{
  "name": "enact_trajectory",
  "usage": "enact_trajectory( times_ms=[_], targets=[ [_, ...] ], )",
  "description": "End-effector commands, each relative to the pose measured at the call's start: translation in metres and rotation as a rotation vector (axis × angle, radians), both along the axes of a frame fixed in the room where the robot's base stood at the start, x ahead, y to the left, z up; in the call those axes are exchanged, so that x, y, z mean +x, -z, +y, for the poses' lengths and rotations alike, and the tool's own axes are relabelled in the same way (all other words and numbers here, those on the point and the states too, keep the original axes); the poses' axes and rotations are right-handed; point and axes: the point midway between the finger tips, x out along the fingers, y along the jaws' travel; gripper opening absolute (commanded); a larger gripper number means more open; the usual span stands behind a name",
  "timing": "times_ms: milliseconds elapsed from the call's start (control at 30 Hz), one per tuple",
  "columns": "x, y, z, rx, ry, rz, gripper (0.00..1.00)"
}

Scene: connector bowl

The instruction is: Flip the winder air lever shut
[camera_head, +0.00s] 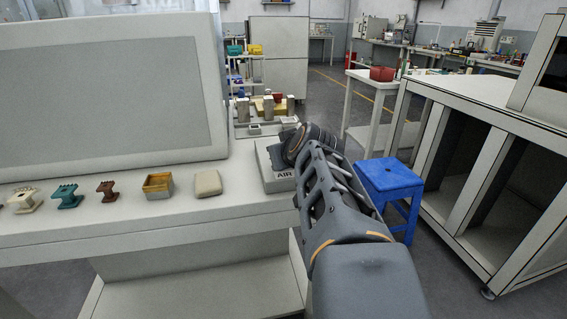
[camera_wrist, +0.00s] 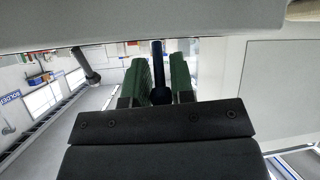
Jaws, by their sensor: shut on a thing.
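The grey box marked AIR (camera_head: 270,178) sits at the right end of the bench in the head view, partly hidden by my arm. In the wrist view a dark upright lever (camera_wrist: 157,50) stands between the green fingers of my gripper (camera_wrist: 161,72). The fingers are shut on this lever. In the head view my arm covers the fingers and the lever, so the lever's angle against the box cannot be told there.
A second dark rod with a rounded end (camera_wrist: 88,70) shows left of my fingers in the wrist view. A blue stool (camera_head: 389,176) stands right of my arm.

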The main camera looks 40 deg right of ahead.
Motion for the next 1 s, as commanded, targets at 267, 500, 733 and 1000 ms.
enact_trajectory(
  times_ms=[267,500,733,1000],
  targets=[
    [-0.0002,0.001,0.0004,-0.002,-0.001,-0.006,0.0],
    [-0.0002,0.0013,0.0003,-0.001,0.0,-0.005,0.26],
    [-0.0002,0.0008,0.0001,-0.002,0.0,-0.006,0.4],
    [-0.0003,0.0003,-0.0002,-0.002,0.0,-0.007,0.4]
  ],
)
